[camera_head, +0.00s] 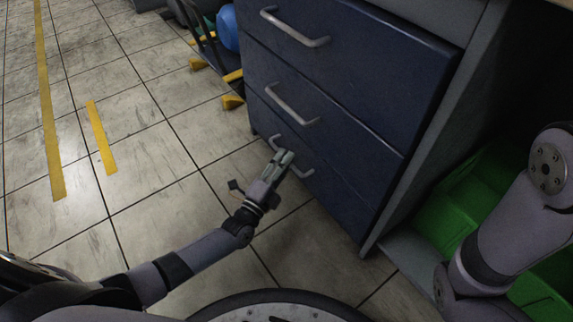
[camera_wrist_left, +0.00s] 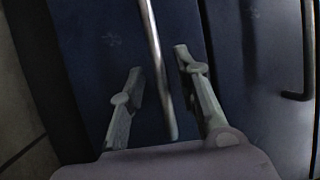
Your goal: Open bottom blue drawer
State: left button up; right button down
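The blue cabinet has stacked drawers with silver bar handles. The bottom blue drawer (camera_head: 329,190) looks closed in the head view. My left gripper (camera_head: 284,154) is at the bottom drawer's handle (camera_head: 304,174), partly covering it. In the left wrist view the two fingers of my left gripper (camera_wrist_left: 158,62) are apart, with the bottom handle (camera_wrist_left: 155,45) running between them. A gap shows on both sides of the bar, so the fingers do not appear to grip it. My right arm is at the right of the head view; its gripper is out of frame.
The middle drawer's handle (camera_head: 292,104) and the top drawer's handle (camera_head: 295,28) are above. Green bins (camera_head: 449,209) sit in the open bay at right. A blue ball (camera_head: 228,28) and yellow-cornered cart stand behind the cabinet. The tiled floor (camera_head: 150,150) at left is clear.

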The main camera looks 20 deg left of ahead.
pick_arm(q)
jog(key=shift+w+d+r, duration=0.15)
jog(key=shift+w+d, duration=0.05)
jog(key=shift+w, duration=0.35)
jog(key=shift+c, duration=0.6)
grip_shut()
